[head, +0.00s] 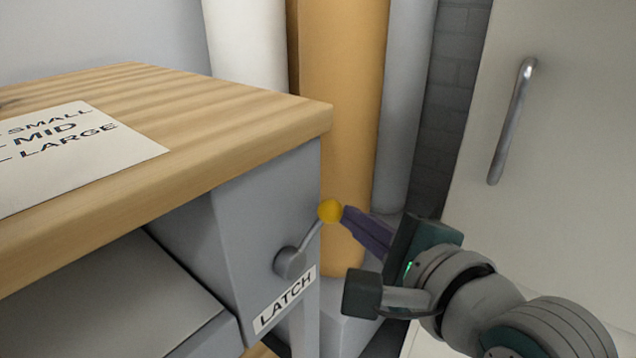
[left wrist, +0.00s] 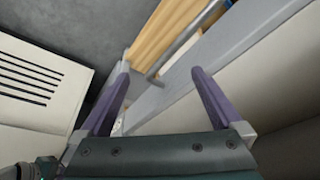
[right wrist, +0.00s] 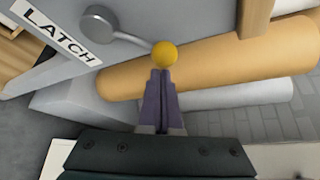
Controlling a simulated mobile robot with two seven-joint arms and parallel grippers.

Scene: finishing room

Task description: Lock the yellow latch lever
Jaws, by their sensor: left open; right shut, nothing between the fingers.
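The latch lever is a grey arm on a round hub (head: 290,263) with a yellow ball knob (head: 330,211) at its end. It sits on the grey side panel under the wooden tabletop, above a LATCH label (head: 285,299). In the head view the lever points up and to the right. My right gripper (head: 348,213) is shut and empty, its fingertips right at the knob. In the right wrist view (right wrist: 161,73) the closed tips are just below the yellow knob (right wrist: 164,54); whether they touch it I cannot tell. My left gripper (left wrist: 160,72) is open and empty, away from the lever.
The wooden tabletop (head: 200,115) overhangs the panel, with a paper sheet (head: 75,155) on it. Tall tan (head: 345,110) and white rolls stand behind the corner. A pale door with a metal handle (head: 512,120) is at the right.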

